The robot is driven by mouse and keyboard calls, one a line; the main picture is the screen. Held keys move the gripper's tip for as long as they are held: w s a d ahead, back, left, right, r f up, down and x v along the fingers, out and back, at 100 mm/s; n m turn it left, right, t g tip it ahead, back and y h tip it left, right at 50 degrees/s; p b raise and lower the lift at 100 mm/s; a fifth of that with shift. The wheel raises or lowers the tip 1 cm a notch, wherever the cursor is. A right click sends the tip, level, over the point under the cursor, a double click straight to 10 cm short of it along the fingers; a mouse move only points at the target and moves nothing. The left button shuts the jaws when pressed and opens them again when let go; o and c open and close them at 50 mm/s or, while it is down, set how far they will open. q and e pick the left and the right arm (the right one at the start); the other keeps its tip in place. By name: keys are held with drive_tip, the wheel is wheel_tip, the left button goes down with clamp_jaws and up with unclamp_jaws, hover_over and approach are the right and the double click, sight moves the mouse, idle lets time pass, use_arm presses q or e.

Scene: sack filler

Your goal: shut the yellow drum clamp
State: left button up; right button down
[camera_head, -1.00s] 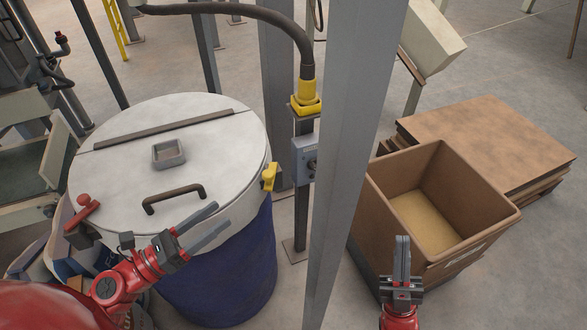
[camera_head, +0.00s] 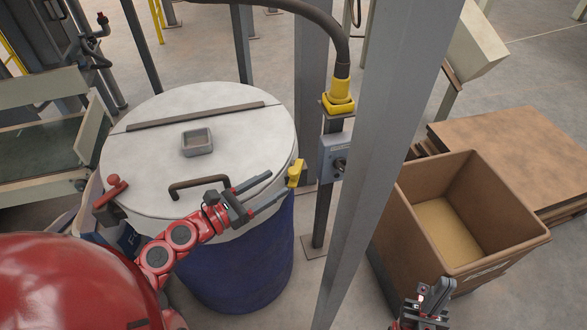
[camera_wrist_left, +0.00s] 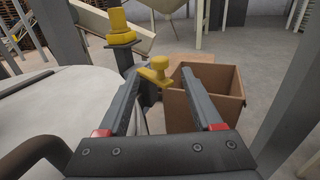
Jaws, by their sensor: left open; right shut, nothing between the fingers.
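The yellow drum clamp (camera_head: 295,173) sits on the right rim of the blue drum (camera_head: 240,268), just under the edge of its white lid (camera_head: 140,160). My left gripper (camera_head: 276,186) is open, and its fingertips point at the clamp from the left, close to it. In the left wrist view the clamp (camera_wrist_left: 157,70) shows a round knob and stands just past the fingertips, between the two fingers. Whether a finger touches it I cannot tell. My right gripper (camera_head: 437,292) is shut and empty at the bottom right, in front of the cardboard-coloured bin.
A grey post (camera_head: 375,160) rises right of the drum. A yellow cable fitting (camera_head: 339,96) and grey switch box (camera_head: 333,157) stand behind the clamp. A brown bin (camera_head: 480,255) stands right.

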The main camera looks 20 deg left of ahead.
sight(289, 175)
use_arm(q)
drive_tip(key=shift+p+x, duration=0.65)
drive_tip(key=shift+x, duration=2.95)
clamp_jaws()
